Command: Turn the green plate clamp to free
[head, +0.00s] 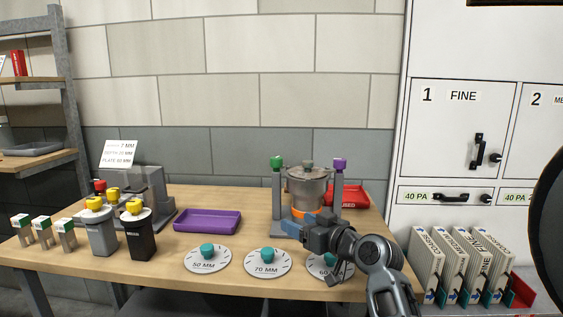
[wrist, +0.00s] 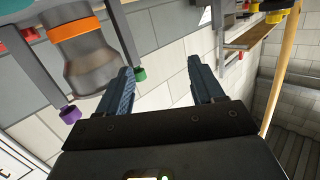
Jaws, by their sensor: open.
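The green clamp knob (head: 277,162) tops the left grey post of a stand on the table. In the wrist view, where the scene appears upside down, the green knob (wrist: 139,74) shows just inside the left finger's tip. My gripper (head: 288,226) is open and empty, in front of the stand and lower than the knob. Its two blue fingers (wrist: 160,68) are wide apart in the wrist view. A purple knob (head: 340,164) tops the right post; it also shows in the wrist view (wrist: 69,114). A grey burner body (head: 307,186) with an orange ring stands between the posts.
Three round plates lie along the front edge, including the 50 MM plate (head: 208,259) and the 70 MM plate (head: 267,263). A purple tray (head: 207,221) lies left of the stand, and a red tray (head: 350,197) behind it.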

